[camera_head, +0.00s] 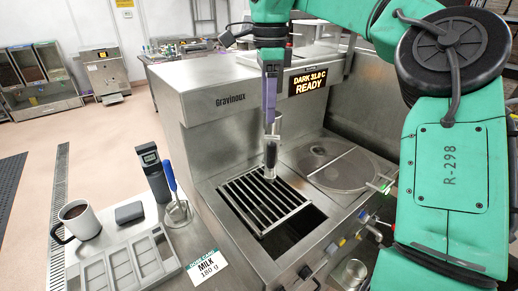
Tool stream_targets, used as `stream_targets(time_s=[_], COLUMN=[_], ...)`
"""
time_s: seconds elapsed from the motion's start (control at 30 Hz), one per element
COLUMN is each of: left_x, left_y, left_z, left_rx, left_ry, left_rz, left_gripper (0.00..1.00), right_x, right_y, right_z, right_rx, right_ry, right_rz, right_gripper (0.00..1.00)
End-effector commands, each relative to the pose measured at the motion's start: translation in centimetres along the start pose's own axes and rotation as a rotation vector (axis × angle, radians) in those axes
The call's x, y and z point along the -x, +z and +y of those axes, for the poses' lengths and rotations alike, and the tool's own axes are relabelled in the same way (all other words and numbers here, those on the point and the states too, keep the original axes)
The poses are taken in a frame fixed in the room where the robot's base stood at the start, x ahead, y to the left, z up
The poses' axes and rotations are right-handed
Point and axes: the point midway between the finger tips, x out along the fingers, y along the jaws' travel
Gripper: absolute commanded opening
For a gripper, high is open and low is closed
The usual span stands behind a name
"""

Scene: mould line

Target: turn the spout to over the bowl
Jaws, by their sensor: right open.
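The metal spout (272,153) hangs in front of the machine's housing, over the slatted grate (265,200). The round bowl (338,167), with a bar across it, is set in the worktop to the right, so the spout is not over it. My right gripper (270,118) reaches down from the green arm, its purple finger at the upper part of the spout. It is open. Whether it touches the spout is hard to tell, as the finger hides part of it. My left gripper is not in view.
The machine (225,100) has a display reading "DARK 31.8 C READY" (307,81). A mould tray (125,262), mug (80,220), dark handheld device (152,172) and "MILK 180 g" card (208,266) are at the left. Knobs line the front edge. My right arm fills the right side.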

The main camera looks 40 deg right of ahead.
Motion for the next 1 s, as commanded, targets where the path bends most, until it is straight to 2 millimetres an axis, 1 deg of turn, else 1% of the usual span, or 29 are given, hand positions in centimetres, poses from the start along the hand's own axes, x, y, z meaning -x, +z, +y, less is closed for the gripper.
stream_targets(time_s=[0.07,0.2,0.27,0.3,0.4,0.47,0.5,0.6,0.63,0.73,0.87,0.9,0.97,1.0], left_x=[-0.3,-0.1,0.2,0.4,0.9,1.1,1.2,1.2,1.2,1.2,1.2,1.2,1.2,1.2], left_y=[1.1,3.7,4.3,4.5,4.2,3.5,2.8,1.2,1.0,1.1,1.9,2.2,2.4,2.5], left_z=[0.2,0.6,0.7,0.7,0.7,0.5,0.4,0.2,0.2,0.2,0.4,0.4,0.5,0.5], left_rx=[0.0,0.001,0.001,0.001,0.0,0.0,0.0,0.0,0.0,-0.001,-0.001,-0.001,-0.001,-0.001], left_ry=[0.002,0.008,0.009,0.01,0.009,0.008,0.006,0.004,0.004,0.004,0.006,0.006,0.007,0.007], left_rz=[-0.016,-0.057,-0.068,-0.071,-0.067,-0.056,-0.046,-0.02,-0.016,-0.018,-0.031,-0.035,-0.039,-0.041], left_gripper=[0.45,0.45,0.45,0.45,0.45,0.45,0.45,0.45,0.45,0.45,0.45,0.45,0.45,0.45], right_x=[-1.7,-5.3,-6.8,-7.9,-10.3,-11.4,-12.1,-13.1,-13.2,-13.4,-13.4,-13.4,-13.4,-13.4], right_y=[0.0,0.0,0.0,0.0,0.0,0.0,0.0,0.1,0.1,0.0,0.0,0.0,0.0,0.0], right_z=[0.1,0.1,0.1,0.2,0.1,0.1,0.1,0.1,0.1,0.1,0.1,0.0,0.0,0.1], right_rx=[0.003,0.003,0.003,0.003,0.003,0.001,0.001,0.001,0.001,0.001,0.001,0.001,0.001,0.001], right_ry=[0.003,0.005,0.005,0.005,0.005,0.004,0.003,0.001,0.001,0.001,0.0,0.0,0.0,0.0], right_rz=[-0.002,-0.002,-0.002,-0.003,-0.003,-0.002,-0.001,-0.003,-0.003,-0.003,-0.003,-0.003,-0.003,-0.002], right_gripper=[0.58,0.58,0.58,0.58,0.58,0.58,0.58,0.58,0.58,0.58,0.58,0.43,0.2,0.05])
